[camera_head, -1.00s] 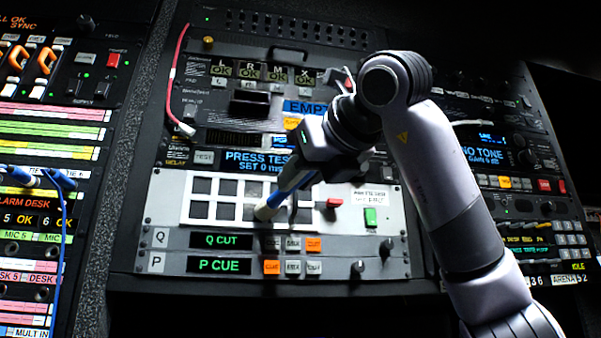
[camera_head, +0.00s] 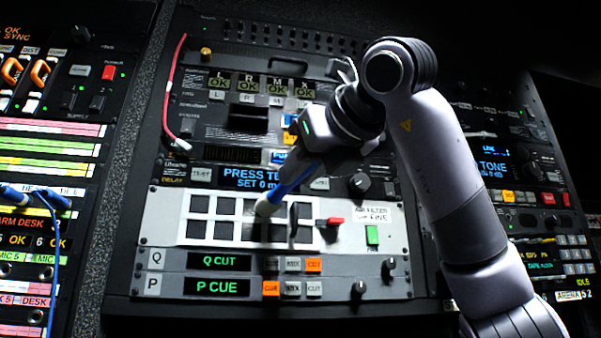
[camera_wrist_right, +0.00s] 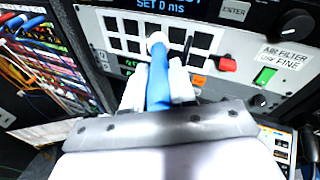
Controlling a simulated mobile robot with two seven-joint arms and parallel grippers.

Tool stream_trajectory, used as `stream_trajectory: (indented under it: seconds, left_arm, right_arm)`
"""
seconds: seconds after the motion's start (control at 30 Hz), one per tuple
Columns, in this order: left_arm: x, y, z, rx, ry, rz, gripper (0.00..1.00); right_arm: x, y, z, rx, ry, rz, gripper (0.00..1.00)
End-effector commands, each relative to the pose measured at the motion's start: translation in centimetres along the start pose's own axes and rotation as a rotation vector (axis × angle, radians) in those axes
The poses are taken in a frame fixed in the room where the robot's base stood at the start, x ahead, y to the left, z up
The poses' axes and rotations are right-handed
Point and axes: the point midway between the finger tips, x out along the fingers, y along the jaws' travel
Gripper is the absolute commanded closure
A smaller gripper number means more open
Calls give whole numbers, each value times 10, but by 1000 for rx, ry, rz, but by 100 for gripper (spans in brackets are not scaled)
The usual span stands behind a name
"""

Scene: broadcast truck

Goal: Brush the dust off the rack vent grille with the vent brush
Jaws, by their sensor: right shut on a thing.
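The vent brush (camera_head: 284,191) has a blue handle and a pale bristle head; it also shows in the right wrist view (camera_wrist_right: 158,85). My right gripper (camera_head: 303,168) is shut on its handle. The brush tilts down to the left, and its head is at the grille, near the middle openings. I cannot tell whether the bristles press on it. The vent grille (camera_head: 184,218) is a white panel with two rows of dark square openings. No separate dust is clear to see on it. The right wrist view shows the grille (camera_wrist_right: 104,32) beyond the brush head. My left gripper is out of view.
A red lever (camera_head: 333,221) and a green switch (camera_head: 372,235) sit right of the grille, by an air filter label (camera_head: 372,216). Below are Q CUT and P CUE displays (camera_head: 222,287) with buttons. Blue cables (camera_head: 50,215) hang at the left rack. A red cable (camera_head: 171,90) hangs above left.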

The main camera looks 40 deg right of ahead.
Motion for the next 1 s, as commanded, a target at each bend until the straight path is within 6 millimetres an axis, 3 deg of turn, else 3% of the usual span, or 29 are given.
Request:
stream_trajectory:
  seconds: [0.43,1.0]
  left_arm:
    - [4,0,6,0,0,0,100]
    - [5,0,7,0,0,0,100]
  right_arm:
    - [-41,16,-4,-1,-4,1,100]
    - [-53,20,-5,-2,-3,1,100]
